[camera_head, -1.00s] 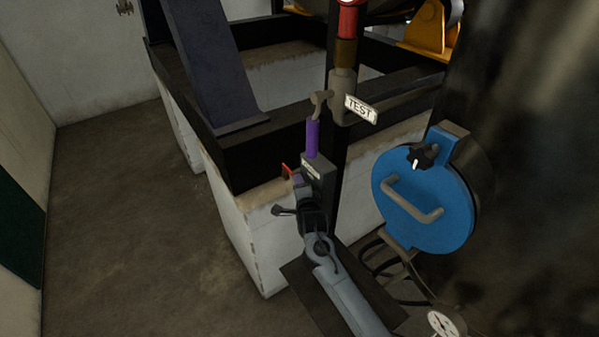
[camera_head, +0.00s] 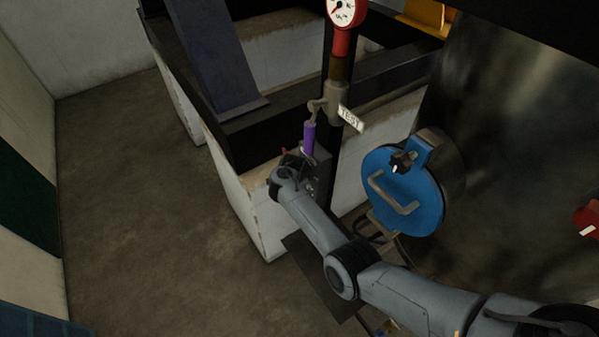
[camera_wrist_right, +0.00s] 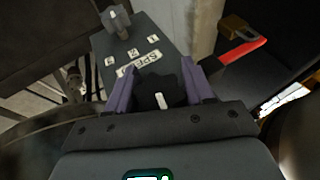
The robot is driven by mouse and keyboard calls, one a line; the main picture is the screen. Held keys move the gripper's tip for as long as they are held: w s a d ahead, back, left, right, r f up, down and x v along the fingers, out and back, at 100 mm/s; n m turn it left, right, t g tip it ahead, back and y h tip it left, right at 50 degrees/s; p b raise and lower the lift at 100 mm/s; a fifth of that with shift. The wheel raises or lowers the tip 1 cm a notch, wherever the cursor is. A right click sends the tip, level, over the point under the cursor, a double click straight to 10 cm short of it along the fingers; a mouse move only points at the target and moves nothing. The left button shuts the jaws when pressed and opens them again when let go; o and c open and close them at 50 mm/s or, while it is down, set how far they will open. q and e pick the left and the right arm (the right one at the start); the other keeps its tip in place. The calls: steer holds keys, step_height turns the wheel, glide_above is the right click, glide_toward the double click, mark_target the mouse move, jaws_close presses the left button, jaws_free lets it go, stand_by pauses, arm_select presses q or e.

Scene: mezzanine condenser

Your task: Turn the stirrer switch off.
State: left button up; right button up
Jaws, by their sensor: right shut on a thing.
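A grey switch box (camera_head: 322,174) stands on the black post, partly hidden by my right arm in the head view. In the right wrist view its face (camera_wrist_right: 160,52) bears a partly covered label starting "SPE" and the numbers 1, 2 and 3. A black knob with a white mark (camera_wrist_right: 164,98) sits between the purple fingers of my right gripper (camera_wrist_right: 161,90), which is shut on it. A grey toggle (camera_wrist_right: 117,22) stands at the box's far end. I cannot tell which control is the stirrer switch. My left gripper is out of view.
A purple-handled valve lever (camera_head: 310,138) with a TEST tag (camera_head: 350,118) hangs just above the box. A blue round hatch (camera_head: 402,187) with a handle is to its right. A red handle (camera_wrist_right: 243,53) lies close beside the box. The floor (camera_head: 150,200) at left is clear.

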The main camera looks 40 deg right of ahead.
steer(key=shift+s+g, duration=0.1)
steer(key=shift+g, duration=0.6)
steer(key=shift+f, duration=0.1)
steer(key=o, duration=1)
steer(key=shift+c, duration=0.2)
steer(key=shift+a+r, duration=0.15)
steer(key=shift+r, duration=0.3)
steer(key=p+v, duration=0.1)
steer(key=v, duration=0.9)
